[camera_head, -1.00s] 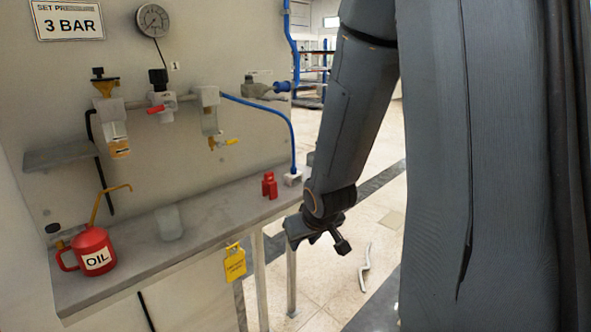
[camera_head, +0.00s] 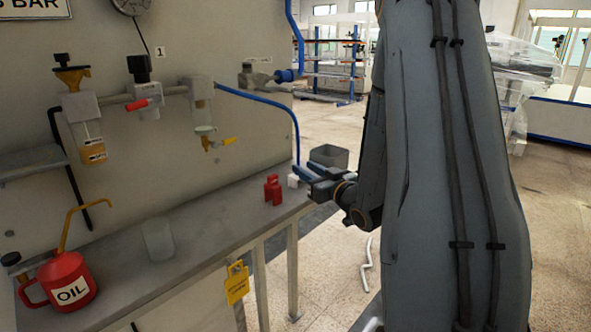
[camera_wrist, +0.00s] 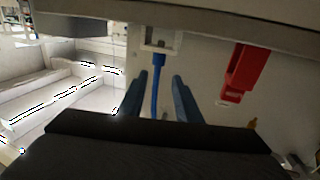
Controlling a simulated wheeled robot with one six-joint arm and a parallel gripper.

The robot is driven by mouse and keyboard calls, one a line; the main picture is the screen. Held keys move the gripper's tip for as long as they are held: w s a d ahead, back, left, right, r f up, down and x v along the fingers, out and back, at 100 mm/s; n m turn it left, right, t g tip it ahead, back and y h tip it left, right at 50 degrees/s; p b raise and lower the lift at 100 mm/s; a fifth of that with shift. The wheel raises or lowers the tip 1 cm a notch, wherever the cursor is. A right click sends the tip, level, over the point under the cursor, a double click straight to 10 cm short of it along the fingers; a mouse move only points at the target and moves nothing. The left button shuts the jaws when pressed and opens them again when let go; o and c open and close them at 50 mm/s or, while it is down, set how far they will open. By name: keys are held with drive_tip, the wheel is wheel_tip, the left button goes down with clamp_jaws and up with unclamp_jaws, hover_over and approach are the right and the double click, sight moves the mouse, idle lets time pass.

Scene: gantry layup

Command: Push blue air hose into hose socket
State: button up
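The blue air hose (camera_head: 293,118) leaves the right end of the wall-mounted air unit and curves down to a small white block (camera_head: 293,181) at the bench's right end. In the wrist view, the hose (camera_wrist: 157,78) runs from the white block (camera_wrist: 160,42) between my two blue fingers. My gripper (camera_head: 303,173) is open, with its fingers apart on either side of the hose. The wrist view also shows my gripper (camera_wrist: 157,98) with gaps beside the hose. A grey fitting (camera_head: 254,78) on the wall may be the hose socket; I cannot tell for sure.
A red block-like part (camera_head: 273,190) stands on the bench (camera_head: 205,225), close left of my gripper. A red oil can (camera_head: 68,283) and a clear cup (camera_head: 158,240) stand farther left. A yellow tag (camera_head: 236,284) hangs at the bench's front edge.

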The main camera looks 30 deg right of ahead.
sight(299, 164)
drive_tip(key=w+p, duration=0.1)
drive_tip(key=w, duration=0.3)
drive_tip(key=shift+w+d+f, duration=0.1)
drive_tip(key=shift+w, duration=0.7)
clamp_jaws()
